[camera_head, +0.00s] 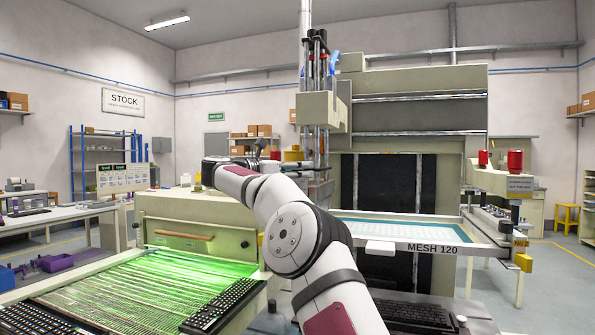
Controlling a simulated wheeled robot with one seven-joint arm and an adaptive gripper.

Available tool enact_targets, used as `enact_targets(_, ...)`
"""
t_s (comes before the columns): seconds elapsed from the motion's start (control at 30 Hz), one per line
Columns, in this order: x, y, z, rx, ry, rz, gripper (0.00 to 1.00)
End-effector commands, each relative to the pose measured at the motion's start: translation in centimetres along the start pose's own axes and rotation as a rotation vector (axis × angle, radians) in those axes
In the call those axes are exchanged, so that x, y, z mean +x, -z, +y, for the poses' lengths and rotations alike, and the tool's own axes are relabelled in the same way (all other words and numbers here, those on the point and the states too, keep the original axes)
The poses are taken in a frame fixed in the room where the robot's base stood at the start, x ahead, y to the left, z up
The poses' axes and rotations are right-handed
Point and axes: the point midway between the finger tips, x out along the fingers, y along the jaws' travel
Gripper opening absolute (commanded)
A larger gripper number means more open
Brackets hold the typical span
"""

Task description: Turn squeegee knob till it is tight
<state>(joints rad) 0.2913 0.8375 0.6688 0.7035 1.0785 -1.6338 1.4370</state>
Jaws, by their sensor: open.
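My arm reaches up from the bottom centre and bends left. Its dark end, my gripper (264,155), is small in view beside the print head, and its jaws are open. The squeegee assembly (320,110) hangs on the cream printing machine, with upright rods and blue-tipped parts on top. My gripper is just left of its lower part. The squeegee knob cannot be made out at this size. I cannot tell whether the gripper touches anything.
A screen frame marked MESH 120 (420,246) sticks out at right. Red canisters (515,161) stand on the machine's right side. A green-lit conveyor (150,285) with keyboards fills the lower left. A black keyboard (412,313) lies below the frame.

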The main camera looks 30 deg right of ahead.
Motion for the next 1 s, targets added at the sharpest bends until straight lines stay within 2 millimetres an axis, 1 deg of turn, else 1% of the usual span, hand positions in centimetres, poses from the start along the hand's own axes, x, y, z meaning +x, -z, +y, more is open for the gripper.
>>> enact_targets(0.07, -0.4, 0.0, 0.0, 0.0, -0.001, 0.0, 0.48)
enact_targets(0.17, -1.5, 0.0, 0.1, 0.0, -0.004, 0.0, 0.48)
enact_targets(0.27, -3.2, 0.0, 0.1, 0.0, -0.004, 0.0, 0.48)
enact_targets(0.5, -8.2, 0.0, 0.1, 0.0, -0.004, 0.0, 0.48)
enact_targets(0.63, -10.2, 0.0, 0.1, 0.0, -0.003, -0.001, 0.48)
enact_targets(0.8, -11.7, 0.0, 0.0, 0.0, -0.001, -0.001, 0.48)
enact_targets(1.0, -12.0, 0.0, 0.0, 0.0, 0.001, 0.0, 0.48)
